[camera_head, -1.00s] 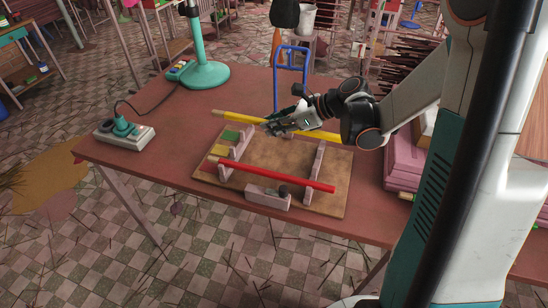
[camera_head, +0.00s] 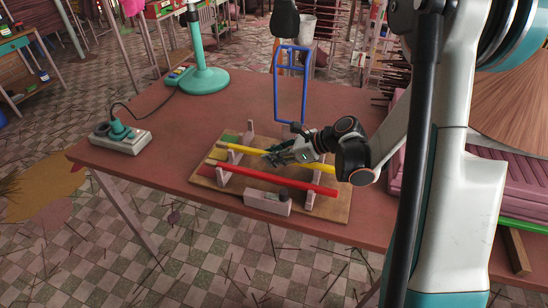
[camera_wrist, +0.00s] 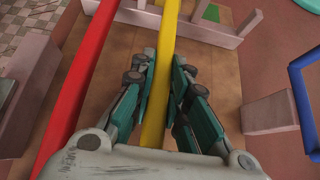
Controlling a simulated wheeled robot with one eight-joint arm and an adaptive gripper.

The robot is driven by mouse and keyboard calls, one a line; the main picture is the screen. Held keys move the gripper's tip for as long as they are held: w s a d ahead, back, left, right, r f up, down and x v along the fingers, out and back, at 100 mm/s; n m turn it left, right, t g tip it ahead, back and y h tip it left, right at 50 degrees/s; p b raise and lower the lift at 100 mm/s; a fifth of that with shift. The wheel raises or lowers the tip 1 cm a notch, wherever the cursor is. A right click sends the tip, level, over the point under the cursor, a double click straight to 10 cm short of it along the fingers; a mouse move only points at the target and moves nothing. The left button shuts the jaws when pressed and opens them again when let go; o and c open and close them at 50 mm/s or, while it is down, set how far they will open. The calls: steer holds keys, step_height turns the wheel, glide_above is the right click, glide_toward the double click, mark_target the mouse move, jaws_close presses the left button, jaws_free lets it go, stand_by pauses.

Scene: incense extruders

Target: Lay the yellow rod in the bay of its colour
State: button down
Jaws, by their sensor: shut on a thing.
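The yellow rod (camera_head: 236,149) runs lengthwise above the wooden rack board (camera_head: 232,187), over its middle bay, in line with the yellow patch (camera_head: 218,154). My gripper (camera_head: 273,156) is shut on the rod near its middle. In the wrist view the yellow rod (camera_wrist: 162,60) passes between the two teal fingers and crosses the far notched support (camera_wrist: 143,16). I cannot tell whether the rod touches the supports. The red rod (camera_head: 270,177) lies in the front bay, parallel to the yellow one. A green patch (camera_head: 231,137) marks the back bay, which holds no rod.
A blue frame (camera_head: 276,85) stands behind the rack. A teal lamp stand (camera_head: 207,80) and a power strip (camera_head: 120,138) are to the left. A pale block (camera_head: 267,202) sits at the board's front edge. Pink stacked items (camera_head: 465,185) lie to the right.

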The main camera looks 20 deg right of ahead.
steer(key=shift+f+b, duration=0.5)
steer(key=c, duration=1.6)
jaws_free()
steer(key=shift+r, duration=0.1)
steer(key=shift+o, duration=0.2)
steer(key=shift+r+p, duration=0.45)
steer(key=shift+p, duration=0.15)
steer(key=p+v, duration=0.3)
steer(key=v, duration=0.9)
